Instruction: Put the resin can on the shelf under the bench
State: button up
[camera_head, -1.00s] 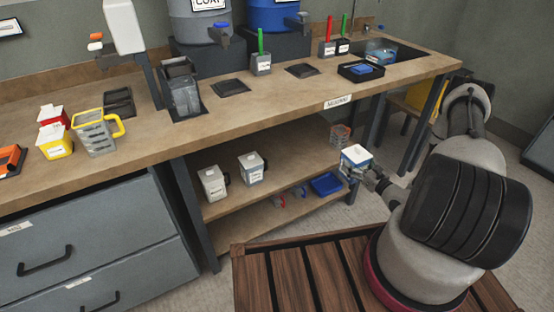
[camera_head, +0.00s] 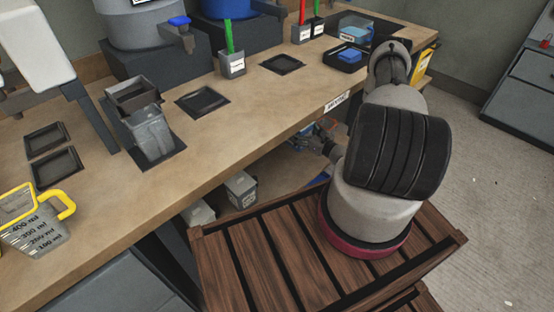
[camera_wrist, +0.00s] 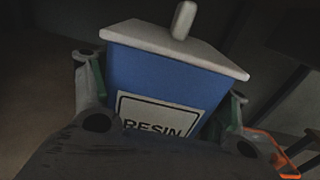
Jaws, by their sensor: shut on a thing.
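The resin can (camera_wrist: 160,85) is blue with a pale lid and knob and a white label reading RESIN. In the wrist view my gripper (camera_wrist: 165,105) is shut on it, with a finger on each side, and the can looks tilted. In the head view my gripper (camera_head: 318,134) is at the bench's front edge, below the worktop. The can is mostly hidden there by the gripper and the bench. The shelf under the bench (camera_head: 280,166) shows only partly, below the worktop edge. I cannot tell whether the can touches it.
Two grey jugs (camera_head: 240,188) stand on the shelf left of my gripper, partly under the worktop. The worktop (camera_head: 225,125) overhangs the shelf. It holds a measuring jug (camera_head: 30,222), pots and dark trays. Open floor (camera_head: 480,190) lies to the right.

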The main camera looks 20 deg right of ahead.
notch_tip(320, 180, down, 8)
jog(key=shift+f, duration=0.15)
dwell(0.4)
jog(key=o, duration=1.8)
jog(key=shift+f, duration=0.15)
jog(key=shift+o, duration=0.2)
jog(key=shift+s+d, duration=0.15)
jog(key=shift+s, duration=0.2)
jog(key=v, duration=1.1)
jog(key=shift+s, duration=0.2)
